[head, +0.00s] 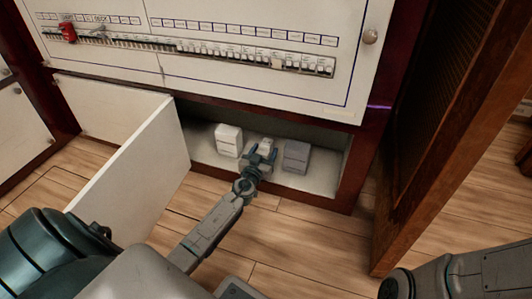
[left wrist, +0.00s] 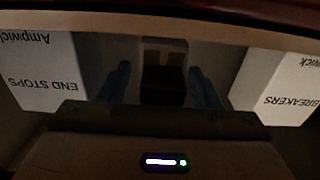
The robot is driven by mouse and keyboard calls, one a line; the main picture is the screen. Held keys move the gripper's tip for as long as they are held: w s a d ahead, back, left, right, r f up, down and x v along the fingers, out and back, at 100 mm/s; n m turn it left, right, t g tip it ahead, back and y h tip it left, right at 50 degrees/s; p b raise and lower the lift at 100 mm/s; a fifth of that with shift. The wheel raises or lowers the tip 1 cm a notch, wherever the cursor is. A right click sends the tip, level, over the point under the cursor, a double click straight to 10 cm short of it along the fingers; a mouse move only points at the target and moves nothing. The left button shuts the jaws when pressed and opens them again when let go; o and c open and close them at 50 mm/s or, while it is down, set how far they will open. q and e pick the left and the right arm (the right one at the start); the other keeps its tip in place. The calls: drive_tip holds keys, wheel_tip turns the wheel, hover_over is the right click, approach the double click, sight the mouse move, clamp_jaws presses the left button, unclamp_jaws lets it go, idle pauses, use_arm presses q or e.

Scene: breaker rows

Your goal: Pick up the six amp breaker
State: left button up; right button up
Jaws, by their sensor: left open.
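My left gripper (head: 262,152) reaches into the low open compartment of the cabinet, its jaws apart. A small pale block (head: 267,144), perhaps the breaker, shows at its fingertips. In the left wrist view, the two bluish fingers (left wrist: 160,85) stand on either side of a small block with a pale face and a dark part (left wrist: 163,72). Gaps show between the block and both fingers. The picture is dark and no amp rating can be read on it. My right arm shows at the bottom right of the head view, but its gripper does not.
A white box (head: 228,139) and a grey box (head: 296,156) flank the gripper. In the wrist view, boxes read END STOPS (left wrist: 42,75) and BREAKERS (left wrist: 280,88). An open white door (head: 135,165) stands left, a brown door (head: 440,140) right. Breaker rows (head: 250,55) are above.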

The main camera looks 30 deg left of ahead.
use_arm(q)
drive_tip(key=shift+w, duration=0.25)
drive_tip(key=c, duration=1.2)
drive_tip(key=shift+r, duration=0.15)
